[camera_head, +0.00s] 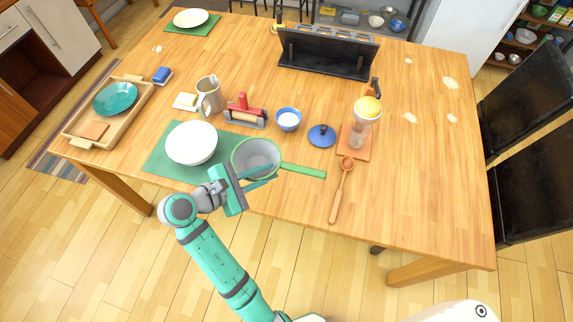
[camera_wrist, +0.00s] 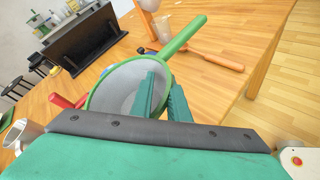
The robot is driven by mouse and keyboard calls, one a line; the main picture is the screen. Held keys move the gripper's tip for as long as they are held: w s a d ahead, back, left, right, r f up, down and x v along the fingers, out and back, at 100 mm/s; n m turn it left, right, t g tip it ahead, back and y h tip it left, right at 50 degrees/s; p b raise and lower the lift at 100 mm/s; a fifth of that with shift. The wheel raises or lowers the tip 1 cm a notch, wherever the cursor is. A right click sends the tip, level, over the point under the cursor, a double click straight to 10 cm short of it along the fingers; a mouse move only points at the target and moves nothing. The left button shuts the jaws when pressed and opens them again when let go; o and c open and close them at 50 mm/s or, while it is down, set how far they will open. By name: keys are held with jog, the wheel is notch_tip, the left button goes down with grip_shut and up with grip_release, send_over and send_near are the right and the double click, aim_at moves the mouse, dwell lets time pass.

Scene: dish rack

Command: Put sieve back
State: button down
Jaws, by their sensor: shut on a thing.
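The sieve (camera_head: 258,155), with a green rim, a green handle and a grey bowl, is near the table's front edge, right of a white bowl. Its handle points right. It also shows in the wrist view (camera_wrist: 118,84). My gripper (camera_head: 268,176) is shut on the sieve's rim at the near side. In the wrist view my gripper (camera_wrist: 165,95) has one finger inside the bowl and the other outside. I cannot tell whether the sieve touches the table. A black rack (camera_head: 325,55) with a row of slots or hooks along its top stands at the back.
A white bowl (camera_head: 191,143) sits on a green mat (camera_head: 160,165). A red-handled tool (camera_head: 245,112), a blue bowl (camera_head: 288,119), a blue lid (camera_head: 321,136), a lemon-topped glass (camera_head: 362,122) and a wooden spoon (camera_head: 342,190) lie around. The table's right side is clear.

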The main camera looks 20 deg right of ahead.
aim_at(273, 169)
jog(key=x, duration=0.6)
jog(key=shift+w+f, duration=0.2)
jog(key=shift+w, duration=0.15)
jog(key=f, duration=0.1)
jog(key=w+d+f, duration=0.1)
jog(key=d+f, duration=0.1)
jog(key=shift+w+d+f, duration=0.2)
jog(key=shift+d+f, duration=0.05)
jog(key=shift+f, duration=0.1)
jog(key=shift+w+d+f, duration=0.25)
jog(key=shift+d+f, duration=0.15)
jog(key=shift+f, duration=0.25)
jog(key=shift+w+d+f, duration=0.1)
jog(key=shift+d+f, duration=0.05)
jog(key=shift+f, duration=0.75)
jog(key=shift+w+d+f, duration=0.1)
jog(key=shift+f, duration=0.8)
jog(key=c, duration=1.6)
grip_release()
jog(key=shift+c, duration=0.2)
jog(key=shift+s, duration=0.1)
jog(key=v, duration=1.2)
